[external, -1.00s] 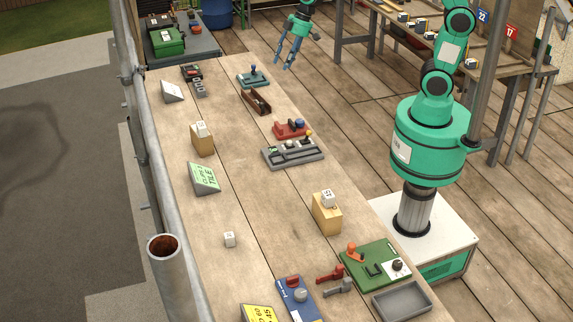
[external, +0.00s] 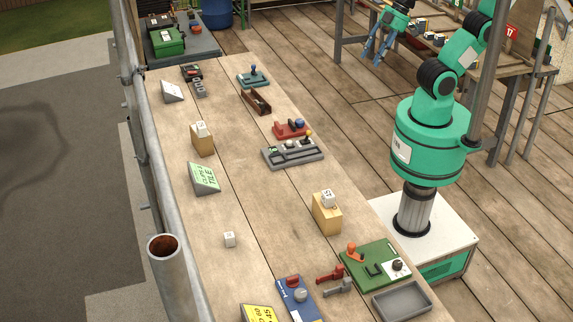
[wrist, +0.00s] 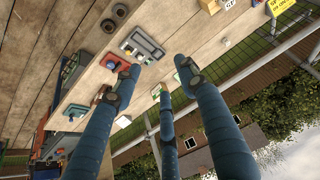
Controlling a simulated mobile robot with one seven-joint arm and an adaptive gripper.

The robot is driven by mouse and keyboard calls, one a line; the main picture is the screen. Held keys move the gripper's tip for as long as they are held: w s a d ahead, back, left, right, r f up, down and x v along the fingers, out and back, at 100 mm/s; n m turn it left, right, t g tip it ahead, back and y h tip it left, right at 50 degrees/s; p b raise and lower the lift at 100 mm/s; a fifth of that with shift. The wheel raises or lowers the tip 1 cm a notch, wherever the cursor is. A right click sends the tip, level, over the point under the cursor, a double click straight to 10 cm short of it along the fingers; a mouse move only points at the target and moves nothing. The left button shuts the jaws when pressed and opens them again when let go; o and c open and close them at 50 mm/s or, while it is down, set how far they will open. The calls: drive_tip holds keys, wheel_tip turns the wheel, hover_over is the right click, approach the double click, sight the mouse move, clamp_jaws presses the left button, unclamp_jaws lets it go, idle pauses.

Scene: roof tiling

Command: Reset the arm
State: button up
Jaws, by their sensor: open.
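My gripper (external: 377,50) hangs at the upper right in the external view, above the wooden floor and to the right of the long plank workbench (external: 215,220). Its blue fingers are spread apart and hold nothing. In the wrist view the gripper (wrist: 155,85) shows three blue fingers reaching up the frame with a clear gap between them. Behind them the workbench shows at a tilt, some distance away. My green arm rises from its base beside the bench.
The bench carries wooden blocks with white cubes (external: 327,212), a grey tray (external: 402,301), a green board (external: 370,262), a red fixture (external: 290,129) and a grey fixture (external: 293,152). A second table (external: 440,50) stands behind my arm. A metal pole stands close to my arm. Open floor lies between the tables.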

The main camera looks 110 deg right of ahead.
drive_tip(key=shift+s+a, duration=0.2)
drive_tip(key=shift+s, duration=0.3)
